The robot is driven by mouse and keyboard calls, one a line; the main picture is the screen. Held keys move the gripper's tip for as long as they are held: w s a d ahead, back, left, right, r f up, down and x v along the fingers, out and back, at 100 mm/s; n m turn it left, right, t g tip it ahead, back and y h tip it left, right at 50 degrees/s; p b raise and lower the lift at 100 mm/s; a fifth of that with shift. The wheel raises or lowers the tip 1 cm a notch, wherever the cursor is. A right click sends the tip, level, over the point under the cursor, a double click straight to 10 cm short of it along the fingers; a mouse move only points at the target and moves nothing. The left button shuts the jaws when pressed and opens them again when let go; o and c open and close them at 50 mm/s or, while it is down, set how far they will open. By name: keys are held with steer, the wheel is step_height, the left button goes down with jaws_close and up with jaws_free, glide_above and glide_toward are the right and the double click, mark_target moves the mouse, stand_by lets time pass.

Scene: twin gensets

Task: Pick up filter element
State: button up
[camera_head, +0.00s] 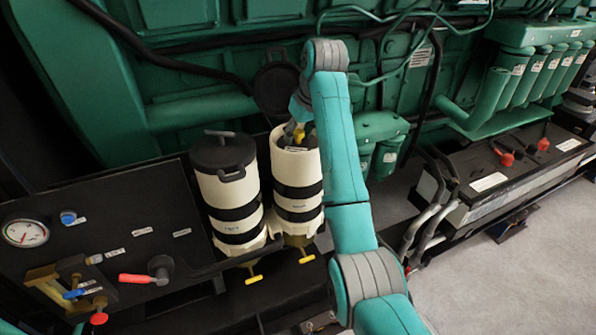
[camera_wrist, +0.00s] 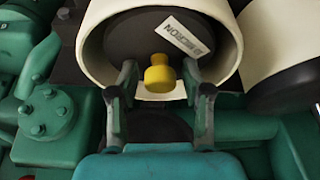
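The filter element (camera_wrist: 130,40) is a dark round top with a white label and a yellow knob (camera_wrist: 159,74). It sits inside the right-hand white canister (camera_head: 297,168), whose mouth is open. The canister's pale rim (camera_wrist: 90,38) shows in the wrist view. My gripper (camera_wrist: 159,76) is open, with one finger on each side of the yellow knob and visible gaps between. In the head view my gripper (camera_head: 294,131) is at the canister's mouth, where the arm hides part of the opening. The element's lower body is hidden in the canister.
A second white canister (camera_head: 231,190) with a closed black lid (camera_head: 222,150) stands close on the left. A dark round lid (camera_head: 277,88) stands raised behind the open canister. Green engine parts and pipes crowd the back. A battery (camera_head: 520,170) is at right.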

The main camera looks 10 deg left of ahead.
jaws_close()
steer(key=shift+r, duration=0.1)
